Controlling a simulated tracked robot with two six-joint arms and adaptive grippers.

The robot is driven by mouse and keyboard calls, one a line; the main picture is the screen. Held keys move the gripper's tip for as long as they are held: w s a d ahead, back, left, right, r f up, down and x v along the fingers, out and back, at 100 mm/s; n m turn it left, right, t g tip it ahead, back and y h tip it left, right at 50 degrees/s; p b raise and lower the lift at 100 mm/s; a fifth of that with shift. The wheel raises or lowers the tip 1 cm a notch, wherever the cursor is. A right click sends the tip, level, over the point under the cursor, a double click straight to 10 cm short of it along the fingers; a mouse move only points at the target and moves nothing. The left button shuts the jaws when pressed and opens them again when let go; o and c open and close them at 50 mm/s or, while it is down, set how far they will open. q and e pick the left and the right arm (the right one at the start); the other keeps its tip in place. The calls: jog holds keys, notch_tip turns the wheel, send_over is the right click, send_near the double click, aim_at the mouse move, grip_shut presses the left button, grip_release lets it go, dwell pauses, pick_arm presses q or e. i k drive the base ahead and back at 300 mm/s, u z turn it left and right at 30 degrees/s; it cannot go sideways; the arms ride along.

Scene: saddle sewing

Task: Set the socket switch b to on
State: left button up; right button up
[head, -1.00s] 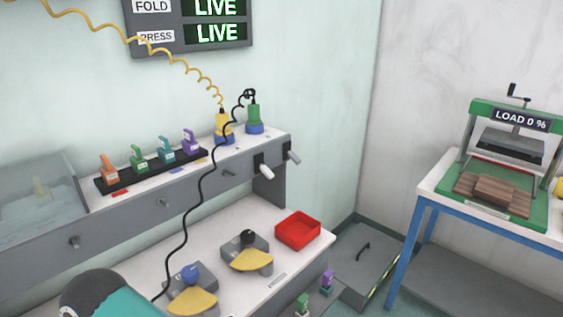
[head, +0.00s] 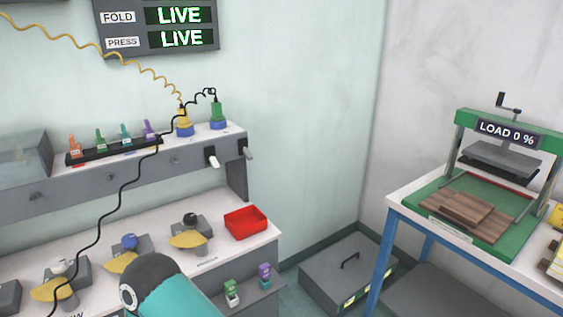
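Two lever switches stick out of the front of the grey shelf at its right end: a white-handled lever (head: 213,160) and a grey lever (head: 247,151) to its right. Both handles slant downward. I cannot read any letters beside them, so I cannot tell which is b. Above them on the shelf stand a yellow plug (head: 183,117) and a green plug (head: 217,113), each in a blue socket base. The wall board (head: 160,28) reads LIVE for both FOLD and PRESS. Neither of my grippers is in view; only a teal and dark arm link of mine shows at the bottom.
A red tray (head: 246,222) sits on the white bench, right of several grey fixtures with yellow pieces. A black cable (head: 122,190) hangs across the shelf front. A press (head: 500,150) reading LOAD 0 % stands on a blue-legged table. A grey floor box (head: 335,265) lies between.

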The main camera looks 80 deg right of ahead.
aim_at(247, 152)
jog(key=z, duration=0.1)
jog(key=k, duration=0.45)
jog(key=u, duration=0.95)
jog(key=i, duration=0.15)
jog(key=z, duration=3)
jog(key=i, duration=1)
jog(key=u, duration=0.2)
jog(key=k, duration=0.9)
jog(key=z, duration=0.15)
jog(key=i, duration=0.9)
jog(key=u, duration=0.05)
